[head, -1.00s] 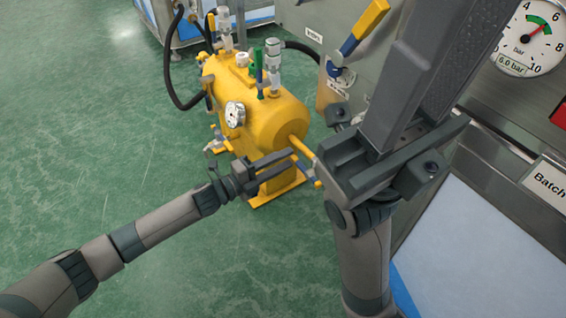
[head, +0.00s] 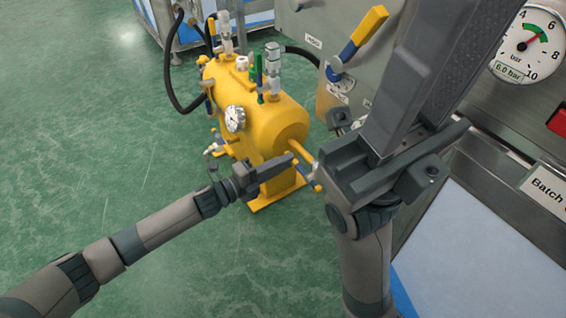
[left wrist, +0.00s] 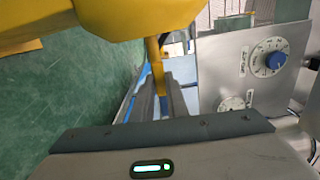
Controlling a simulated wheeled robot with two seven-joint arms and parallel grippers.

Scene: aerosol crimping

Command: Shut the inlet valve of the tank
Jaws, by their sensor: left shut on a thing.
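The yellow tank (head: 255,115) stands on the green floor. A yellow inlet pipe (head: 303,150) comes out of its near end, and the blue-handled inlet valve (head: 303,169) is on it, mostly hidden behind my grippers. My left gripper (head: 291,158) is at this valve, its fingers shut on the handle. In the left wrist view the pipe (left wrist: 157,62) runs down to between the fingers of my left gripper (left wrist: 163,90); the handle is hardly visible there. My right gripper (head: 440,60) is large in the foreground, pointing up, away from the valve; its finger gap is unclear.
A steel panel carries a yellow-and-blue lever (head: 357,42) and a pressure gauge (head: 528,45) right of the tank. A small gauge (head: 235,118) and a green-handled valve (head: 258,75) sit on the tank. A black hose (head: 172,80) loops behind. The floor at left is clear.

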